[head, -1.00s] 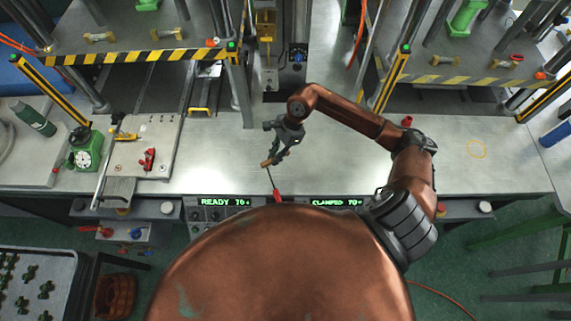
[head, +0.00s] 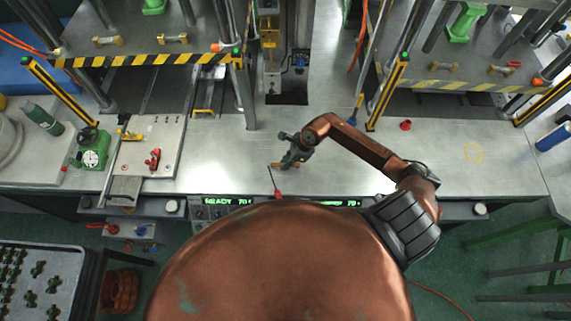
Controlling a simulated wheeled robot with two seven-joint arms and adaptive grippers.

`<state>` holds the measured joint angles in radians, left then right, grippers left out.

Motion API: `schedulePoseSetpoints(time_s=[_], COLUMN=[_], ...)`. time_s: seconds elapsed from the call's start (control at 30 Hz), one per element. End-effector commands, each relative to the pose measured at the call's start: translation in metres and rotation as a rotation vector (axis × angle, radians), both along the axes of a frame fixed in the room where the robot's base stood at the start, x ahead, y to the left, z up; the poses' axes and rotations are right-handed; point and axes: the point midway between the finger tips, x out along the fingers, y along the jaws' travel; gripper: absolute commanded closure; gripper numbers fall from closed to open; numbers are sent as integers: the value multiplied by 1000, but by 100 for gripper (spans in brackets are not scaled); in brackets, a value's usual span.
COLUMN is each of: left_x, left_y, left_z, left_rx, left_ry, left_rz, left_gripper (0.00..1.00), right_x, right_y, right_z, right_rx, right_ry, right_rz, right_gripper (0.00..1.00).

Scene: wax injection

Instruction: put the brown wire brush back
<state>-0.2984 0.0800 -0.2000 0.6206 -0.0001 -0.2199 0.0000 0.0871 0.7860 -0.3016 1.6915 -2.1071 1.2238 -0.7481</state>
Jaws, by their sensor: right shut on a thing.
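My right gripper (head: 290,160) is above the metal worktop, near its front edge and left of the picture's middle. It is shut on a small brown piece, which I take to be the brown wire brush (head: 277,165). Only a short brown end shows at the fingers; the rest is hidden by the gripper. I cannot tell whether the brush touches the worktop. My left gripper is not in view.
A yellow ring (head: 474,153) marks bare worktop at the right. A red cap-like piece (head: 405,125) stands behind my right forearm. A thin red-ended rod (head: 272,182) lies close below the gripper.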

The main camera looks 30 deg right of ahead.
Motion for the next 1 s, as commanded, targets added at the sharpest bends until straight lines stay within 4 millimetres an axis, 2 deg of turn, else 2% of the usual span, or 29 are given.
schedulePoseSetpoints(time_s=[0.13, 0.47, 0.5, 0.7, 1.0], left_x=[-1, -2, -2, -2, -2], left_y=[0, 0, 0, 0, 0], left_z=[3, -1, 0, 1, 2], left_rx=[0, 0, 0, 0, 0], left_ry=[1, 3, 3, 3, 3], left_rz=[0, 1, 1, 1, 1], left_gripper=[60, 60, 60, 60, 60], right_x=[0, 0, 0, 0, 0], right_y=[0, 0, 0, 0, 0], right_z=[-16, -20, -19, -18, -17], right_rx=[2, 0, 0, 0, 0], right_ry=[1, 0, 0, 0, 0], right_rz=[-1, 1, 1, 1, 0], right_gripper=[100, 100, 85, 71, 70])
